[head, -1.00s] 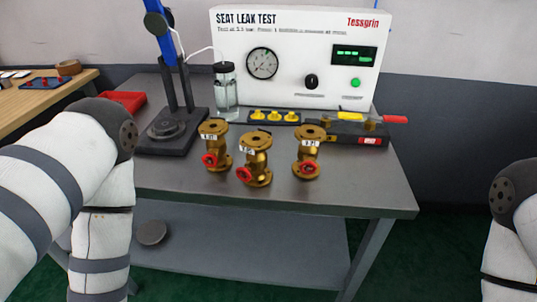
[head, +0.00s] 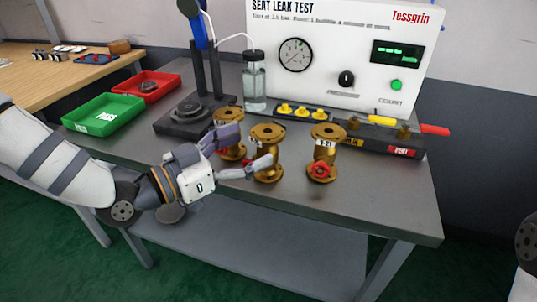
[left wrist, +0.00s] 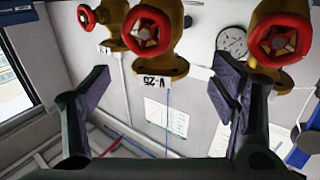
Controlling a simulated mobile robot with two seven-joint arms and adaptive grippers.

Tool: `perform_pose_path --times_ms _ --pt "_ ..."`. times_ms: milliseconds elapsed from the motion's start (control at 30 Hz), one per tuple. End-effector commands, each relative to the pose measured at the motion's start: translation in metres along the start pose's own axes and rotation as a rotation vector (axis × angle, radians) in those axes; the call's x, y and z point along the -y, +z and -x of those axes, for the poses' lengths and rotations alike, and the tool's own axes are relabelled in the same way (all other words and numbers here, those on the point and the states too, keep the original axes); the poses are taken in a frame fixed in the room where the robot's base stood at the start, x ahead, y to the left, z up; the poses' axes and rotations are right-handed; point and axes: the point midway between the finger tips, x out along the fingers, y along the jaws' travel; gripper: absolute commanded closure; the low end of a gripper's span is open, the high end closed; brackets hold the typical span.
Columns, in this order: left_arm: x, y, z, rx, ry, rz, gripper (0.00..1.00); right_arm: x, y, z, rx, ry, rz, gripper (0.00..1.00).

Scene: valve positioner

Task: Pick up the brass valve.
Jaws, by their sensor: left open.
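Three brass valves with red handwheels stand upright on the grey bench: a left one (head: 229,118), a middle one (head: 267,134) and a right one (head: 326,148). My left gripper (head: 245,150) is open and empty, with its fingers near the left and middle valves, partly hiding both. In the left wrist view, my open fingers (left wrist: 160,92) frame a valve labelled V-25 (left wrist: 165,45), which lies beyond the fingertips. Another valve (left wrist: 280,35) is at the right there, near the right finger, and a third (left wrist: 105,17) at upper left. My right gripper is out of view.
A green PASS tray (head: 103,114) and a red tray (head: 152,88) lie on the bench at left. A black stand (head: 184,118) is behind the gripper. The seat leak test panel (head: 325,72) and a dark fixture with a red handle (head: 385,138) stand behind the valves. The bench front right is clear.

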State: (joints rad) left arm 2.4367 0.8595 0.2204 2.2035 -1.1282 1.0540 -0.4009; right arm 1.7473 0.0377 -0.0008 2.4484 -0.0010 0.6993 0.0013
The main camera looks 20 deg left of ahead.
Motion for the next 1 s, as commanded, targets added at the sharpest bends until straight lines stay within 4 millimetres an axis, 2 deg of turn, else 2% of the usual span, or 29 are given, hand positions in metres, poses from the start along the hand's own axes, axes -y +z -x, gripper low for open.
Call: perform_pose_path --times_ms 267,533,867,900,1000 --pt "0.002 -0.004 -0.048 0.002 0.002 0.000 0.21 0.000 0.003 -0.007 0.018 0.001 0.000 0.60" --pt "0.002 -0.007 -0.053 -0.001 0.000 0.000 0.21 0.000 0.003 -0.007 0.018 0.001 0.001 0.60" --pt "0.002 -0.007 -0.053 0.000 0.000 0.001 0.96 0.000 0.003 -0.007 0.017 0.001 0.001 0.60" --pt "0.002 -0.006 -0.053 0.000 0.000 0.001 1.00 0.000 0.003 -0.007 0.017 0.001 0.001 0.60" --pt "0.002 -0.009 -0.053 -0.008 0.000 -0.001 1.00 0.000 0.003 -0.007 0.017 0.001 0.001 0.60"
